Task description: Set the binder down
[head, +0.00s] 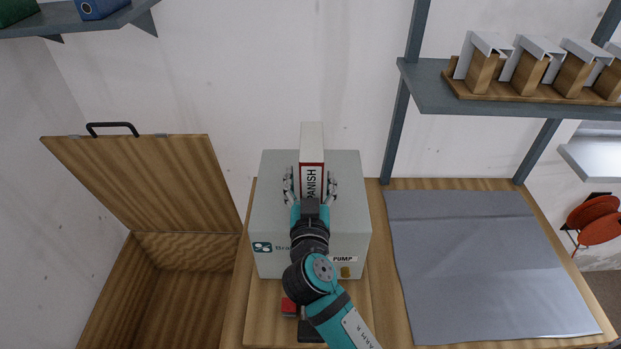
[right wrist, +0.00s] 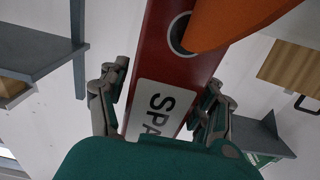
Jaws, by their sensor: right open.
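The binder (head: 312,148) is white with a red spine and a white label reading "SPANISH". It stands upright over the top of the grey pump box (head: 350,215); its lower end is hidden behind my gripper, so I cannot tell whether it touches the box. My right gripper (head: 311,187) has one finger on each side of the spine and is open. In the right wrist view the red spine (right wrist: 160,60) lies between the spread fingers (right wrist: 160,108), with gaps showing. An orange shape covers part of it there. My left gripper is not in view.
A wooden chest (head: 185,300) with its lid (head: 150,180) raised is at the left. A grey mat (head: 480,265) lies clear on the right. A shelf (head: 440,90) holds a wooden rack with several holders. A blue binder (head: 98,8) sits on the upper-left shelf.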

